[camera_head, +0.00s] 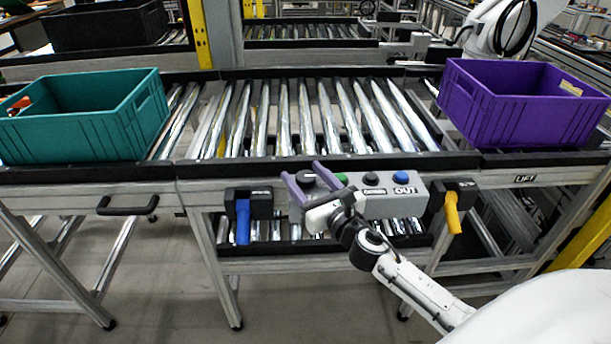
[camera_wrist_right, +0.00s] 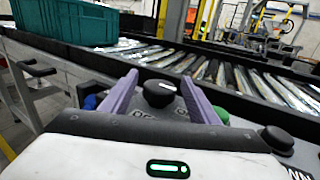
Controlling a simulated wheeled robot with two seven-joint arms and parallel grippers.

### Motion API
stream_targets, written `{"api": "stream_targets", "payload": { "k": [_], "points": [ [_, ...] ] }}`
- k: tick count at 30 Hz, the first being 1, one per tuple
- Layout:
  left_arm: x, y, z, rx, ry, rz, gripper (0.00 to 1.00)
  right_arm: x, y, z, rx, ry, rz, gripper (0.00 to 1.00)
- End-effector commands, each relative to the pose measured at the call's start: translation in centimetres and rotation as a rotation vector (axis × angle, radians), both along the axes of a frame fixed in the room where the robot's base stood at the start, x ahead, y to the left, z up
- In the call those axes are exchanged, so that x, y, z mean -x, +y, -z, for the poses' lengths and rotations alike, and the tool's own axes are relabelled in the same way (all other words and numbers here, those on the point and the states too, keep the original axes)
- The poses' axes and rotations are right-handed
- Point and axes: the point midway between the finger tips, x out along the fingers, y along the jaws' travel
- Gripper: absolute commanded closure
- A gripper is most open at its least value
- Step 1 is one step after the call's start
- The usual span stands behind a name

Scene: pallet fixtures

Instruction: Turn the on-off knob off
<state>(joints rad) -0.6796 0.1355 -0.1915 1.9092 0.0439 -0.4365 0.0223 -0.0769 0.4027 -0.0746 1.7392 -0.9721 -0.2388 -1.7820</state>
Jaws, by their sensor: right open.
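The on-off knob (camera_head: 305,177) is a round black knob on the left part of a grey control box (camera_head: 412,205). In the right wrist view the knob (camera_wrist_right: 159,94) shows a short white mark on top, lying nearly crosswise and toward the right. Lettering below it is partly hidden. My right gripper (camera_head: 302,171) is open, with its purple fingers on either side of the knob. In the right wrist view the fingers (camera_wrist_right: 159,77) also stand left and right of the knob, with gaps visible. Whether they touch it lower down I cannot tell. My left gripper is not in view.
The box also carries a green button (camera_head: 342,178), a black button (camera_head: 371,178) and a blue button (camera_head: 401,177). A blue handle (camera_head: 243,222) and a yellow handle (camera_head: 453,212) flank it. A teal crate (camera_head: 90,125) and a purple crate (camera_head: 530,110) sit on the roller conveyor (camera_head: 300,115).

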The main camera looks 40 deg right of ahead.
Motion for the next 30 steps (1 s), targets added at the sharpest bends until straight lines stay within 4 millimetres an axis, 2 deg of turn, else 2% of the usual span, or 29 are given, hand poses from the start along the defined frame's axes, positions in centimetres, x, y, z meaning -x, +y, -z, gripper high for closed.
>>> {"api": "stream_targets", "payload": {
  "k": [2, 3, 10, 20, 30],
  "points": [
    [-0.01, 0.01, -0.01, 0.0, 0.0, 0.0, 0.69, 0.0, 0.02, 0.02, -0.001, 0.0, 0.0, 0.45],
    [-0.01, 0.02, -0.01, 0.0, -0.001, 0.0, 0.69, 0.01, 0.02, 0.02, -0.001, 0.0, 0.0, 0.48],
    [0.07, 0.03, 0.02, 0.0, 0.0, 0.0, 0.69, 0.03, 0.02, 0.03, -0.001, 0.0, 0.0, 0.86],
    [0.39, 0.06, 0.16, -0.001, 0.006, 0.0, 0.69, 0.03, 0.11, 0.04, -0.005, 0.0, 0.047, 0.86],
    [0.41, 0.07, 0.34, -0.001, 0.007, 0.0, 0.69, -0.03, 0.24, 0.09, -0.01, 0.0, 0.281, 0.86]
  ]
}}
